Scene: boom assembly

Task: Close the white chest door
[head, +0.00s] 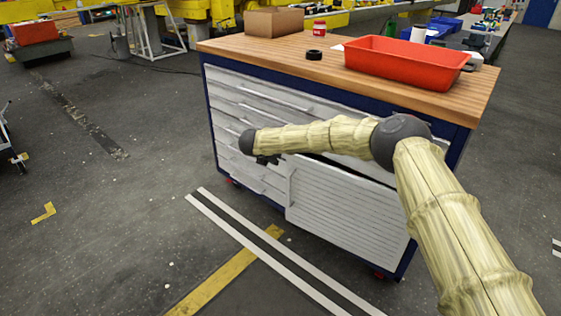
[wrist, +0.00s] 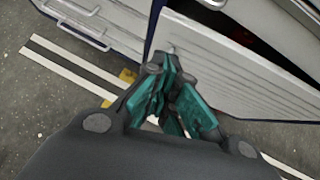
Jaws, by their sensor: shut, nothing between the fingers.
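The white chest door (head: 345,212) is a ribbed panel at the lower right of the workbench cabinet. It stands partly open, with a dark gap along its top edge. In the wrist view the door (wrist: 235,85) is to the right, with a dark opening and a bit of red behind it. My gripper (head: 267,160) is in front of the cabinet near the door's upper left corner. In the wrist view its teal fingers (wrist: 172,92) are together and empty, close to the door's left edge. I cannot tell whether they touch it.
White drawers (head: 240,110) with bar handles fill the cabinet's left and top. The wooden worktop (head: 270,48) holds a red tray (head: 405,62), a cardboard box (head: 273,22), a black ring (head: 314,54) and a small red jar (head: 319,28).

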